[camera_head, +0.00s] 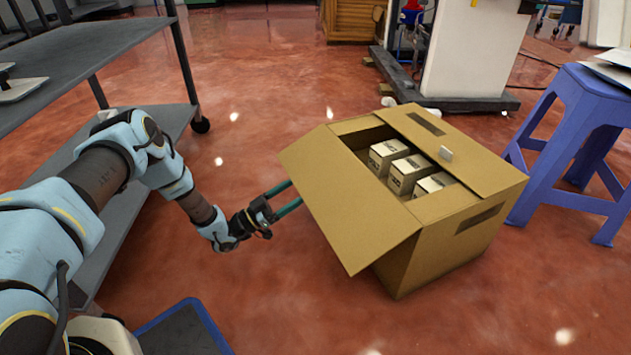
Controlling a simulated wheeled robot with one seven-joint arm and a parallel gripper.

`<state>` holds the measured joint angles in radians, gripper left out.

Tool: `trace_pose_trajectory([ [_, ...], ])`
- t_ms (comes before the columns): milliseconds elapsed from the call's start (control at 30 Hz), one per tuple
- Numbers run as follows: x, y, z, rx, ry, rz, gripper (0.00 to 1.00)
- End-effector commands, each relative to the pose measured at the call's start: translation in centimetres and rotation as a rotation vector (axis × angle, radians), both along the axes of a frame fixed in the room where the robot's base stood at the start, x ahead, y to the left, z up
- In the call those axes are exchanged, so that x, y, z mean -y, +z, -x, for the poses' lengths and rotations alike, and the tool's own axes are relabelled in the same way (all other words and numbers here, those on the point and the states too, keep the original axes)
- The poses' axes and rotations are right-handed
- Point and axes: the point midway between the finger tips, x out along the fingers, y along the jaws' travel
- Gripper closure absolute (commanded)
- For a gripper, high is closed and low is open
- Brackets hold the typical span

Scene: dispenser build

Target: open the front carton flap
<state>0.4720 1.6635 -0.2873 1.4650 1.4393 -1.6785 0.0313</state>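A brown cardboard carton (440,254) stands on the floor right of the middle. Its near-left flap (350,203) is folded outward and slopes down toward my arm. Several small tan boxes (388,154) show inside. My gripper (288,198) is at the left edge of the outward flap, with its green fingers pointing right. The fingertips are partly hidden behind the flap, so their opening and contact are unclear.
A grey shelf cart (125,150) stands at the left beside my arm. A blue stool (570,135) stands close to the carton's right side. A white machine column (470,50) on a dark base is behind the carton.

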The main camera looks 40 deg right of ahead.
Motion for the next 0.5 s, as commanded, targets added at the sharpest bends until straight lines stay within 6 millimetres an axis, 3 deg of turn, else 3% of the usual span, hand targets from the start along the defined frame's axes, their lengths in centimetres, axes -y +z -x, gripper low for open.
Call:
trace_pose_trajectory([
  [200, 3.6, 1.4, 1.2, 0.0, -0.003, 0.002, 0.2],
  [500, 5.7, 2.4, 1.9, -0.001, -0.001, 0.0, 0.2],
])
